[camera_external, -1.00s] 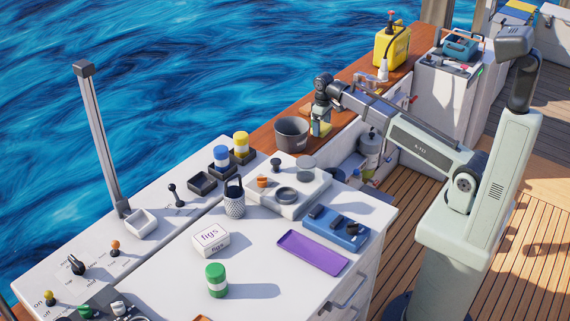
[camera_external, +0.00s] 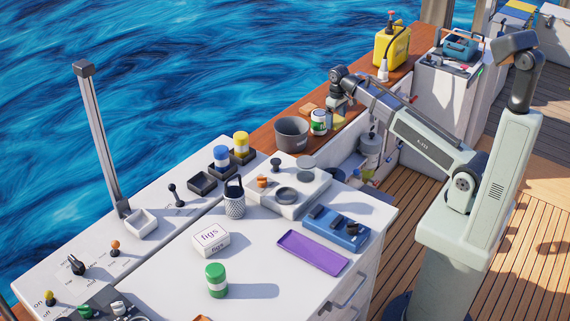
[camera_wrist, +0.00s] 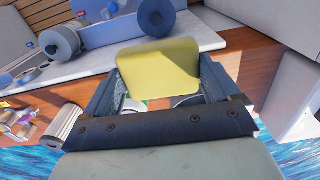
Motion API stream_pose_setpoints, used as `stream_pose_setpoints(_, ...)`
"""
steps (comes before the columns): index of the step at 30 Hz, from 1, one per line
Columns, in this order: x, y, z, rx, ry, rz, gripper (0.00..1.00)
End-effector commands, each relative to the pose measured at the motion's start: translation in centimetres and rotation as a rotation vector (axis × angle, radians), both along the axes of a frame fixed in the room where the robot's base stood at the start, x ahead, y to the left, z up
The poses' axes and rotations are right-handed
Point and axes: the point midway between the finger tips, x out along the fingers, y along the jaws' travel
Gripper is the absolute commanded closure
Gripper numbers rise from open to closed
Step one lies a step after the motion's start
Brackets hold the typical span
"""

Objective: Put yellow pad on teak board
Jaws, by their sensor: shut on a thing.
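The yellow pad (camera_wrist: 158,66) sits between the fingers of my gripper (camera_wrist: 160,86) in the wrist view, which is shut on it. In the external view my gripper (camera_external: 339,106) is over the brown wooden ledge, right of the white jar, with a yellow part of the pad (camera_external: 338,119) below it. Whether the pad touches the ledge is hard to tell. A small brown wooden piece (camera_external: 203,318) is cut off at the bottom edge of the external view; it may be the teak board, but too little shows to be sure.
A grey pot (camera_external: 291,134), a white jar (camera_external: 319,122) and a tan block (camera_external: 308,108) stand near my gripper on the wooden ledge (camera_external: 272,141). The white counter holds a purple tray (camera_external: 312,252), a figs box (camera_external: 211,239) and a green-topped jar (camera_external: 216,280).

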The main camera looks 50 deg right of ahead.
Motion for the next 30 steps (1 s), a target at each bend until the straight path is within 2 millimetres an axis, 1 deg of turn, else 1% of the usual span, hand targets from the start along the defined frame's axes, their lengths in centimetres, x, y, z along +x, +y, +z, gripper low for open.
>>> stream_pose_setpoints(1,0.7,-0.2,0.0,0.0,0.001,-0.039,0.4)
stream_pose_setpoints(5,1.8,-0.5,0.0,0.0,0.001,-0.154,0.4)
stream_pose_setpoints(11,4.1,-1.2,0.1,0.001,0.001,-0.382,0.4)
stream_pose_setpoints(30,13.3,-4.3,0.4,0.002,0.001,-1.343,0.4)
